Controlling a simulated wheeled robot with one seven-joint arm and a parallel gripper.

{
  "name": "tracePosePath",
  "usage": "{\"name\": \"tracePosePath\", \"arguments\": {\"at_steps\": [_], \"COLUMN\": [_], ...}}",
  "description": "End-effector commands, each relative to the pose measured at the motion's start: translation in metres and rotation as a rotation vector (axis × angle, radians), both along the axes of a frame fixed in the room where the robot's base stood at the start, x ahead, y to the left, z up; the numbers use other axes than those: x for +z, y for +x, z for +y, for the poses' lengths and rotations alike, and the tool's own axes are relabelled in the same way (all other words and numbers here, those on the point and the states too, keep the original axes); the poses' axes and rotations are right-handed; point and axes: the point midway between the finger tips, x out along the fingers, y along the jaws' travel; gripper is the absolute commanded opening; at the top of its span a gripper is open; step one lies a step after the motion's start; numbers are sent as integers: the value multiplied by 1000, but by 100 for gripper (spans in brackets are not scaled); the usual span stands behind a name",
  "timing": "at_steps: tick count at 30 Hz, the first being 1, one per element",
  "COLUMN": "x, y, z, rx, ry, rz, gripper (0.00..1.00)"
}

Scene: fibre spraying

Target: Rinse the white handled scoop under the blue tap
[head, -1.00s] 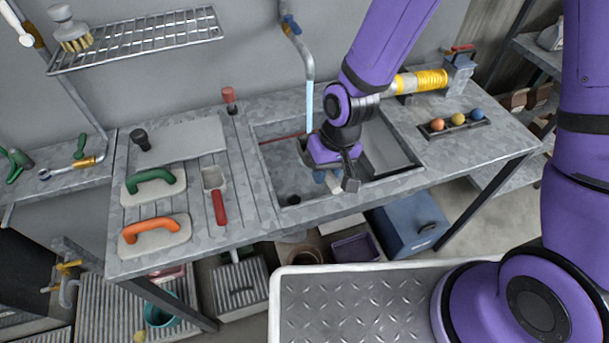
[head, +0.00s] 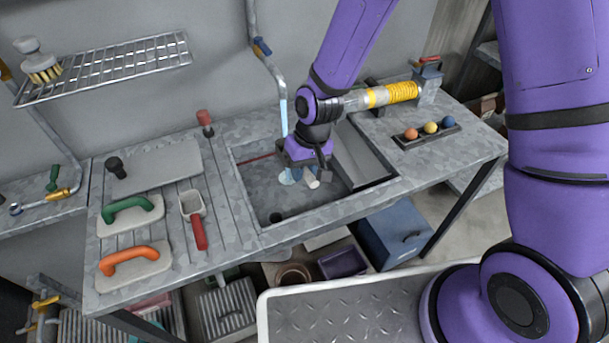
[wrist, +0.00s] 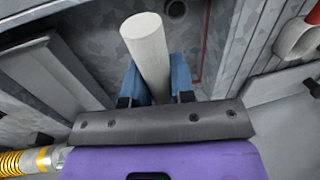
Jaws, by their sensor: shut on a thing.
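The blue tap (head: 262,46) is a grey wall pipe with a blue lever. A pale blue water stream (head: 284,112) falls from it into the sink (head: 262,200). My gripper (head: 303,174) is over the sink, just right of the stream. In the wrist view, its blue fingers (wrist: 158,88) are shut on the white handle (wrist: 148,50) of the scoop. The handle's end (head: 313,182) also shows in the head view. The scoop's bowl is hidden, and I cannot tell whether water touches it.
Left of the sink lie a red-handled scoop (head: 198,232), a green-handled float (head: 130,214) and an orange-handled float (head: 135,262). A tray of coloured balls (head: 430,132) and a yellow-hosed device (head: 395,94) stand right of the sink. A wire shelf (head: 110,70) hangs at the upper left.

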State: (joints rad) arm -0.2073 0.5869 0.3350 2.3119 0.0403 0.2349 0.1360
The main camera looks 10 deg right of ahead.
Motion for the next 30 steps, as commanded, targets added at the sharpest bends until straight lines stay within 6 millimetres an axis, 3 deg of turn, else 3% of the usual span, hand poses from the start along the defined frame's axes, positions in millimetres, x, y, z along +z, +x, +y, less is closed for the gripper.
{"name": "tracePosePath", "arguments": {"at_steps": [21, 30], "x": [-12, -15], "y": [60, 74], "z": [0, 0], "rx": [-1, 1], "ry": [0, 0], "rz": [-1, -1], "gripper": [0, 0]}}
